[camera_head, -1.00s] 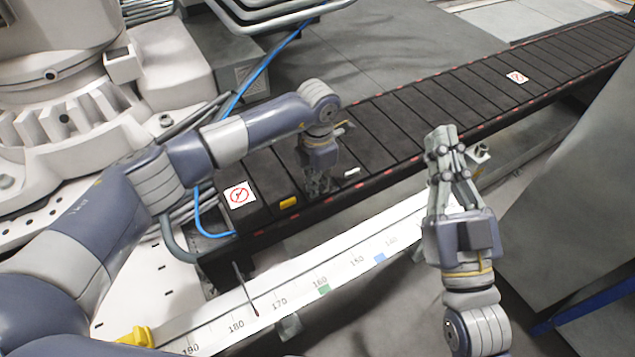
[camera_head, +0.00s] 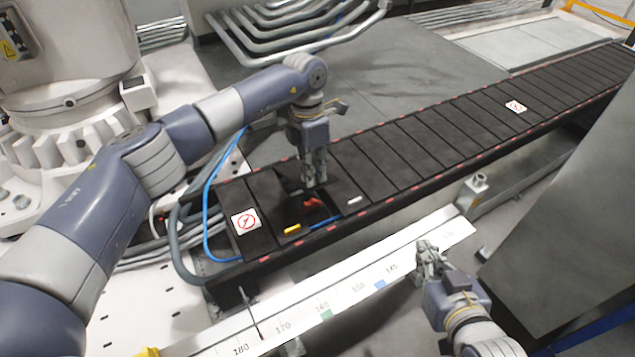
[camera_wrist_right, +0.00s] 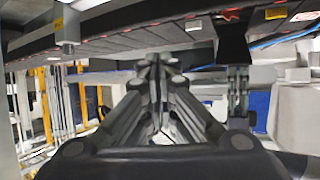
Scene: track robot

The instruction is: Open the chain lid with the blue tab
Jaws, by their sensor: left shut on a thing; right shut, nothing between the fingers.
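The dark chain track runs from the lower left to the upper right in the head view, covered by flat black lids (camera_head: 400,150). Near its left end one lid (camera_head: 288,180) is raised and tilted. Beside it is an opening with a red part (camera_head: 312,202) and a blue line inside. My left gripper (camera_head: 315,184) is shut at the raised lid's edge, above the opening. I cannot see a blue tab; the fingers may hide it. My right gripper (camera_head: 428,248) is shut and empty, in front of the track above the white ruler; its closed fingers also fill the right wrist view (camera_wrist_right: 158,62).
A yellow tab (camera_head: 292,229) and a white tab (camera_head: 354,199) are on neighbouring lids. A no-touch sign (camera_head: 246,222) marks the left end. The white ruler rail (camera_head: 345,300) runs along the front. A grey slanted panel (camera_head: 570,210) stands at the right.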

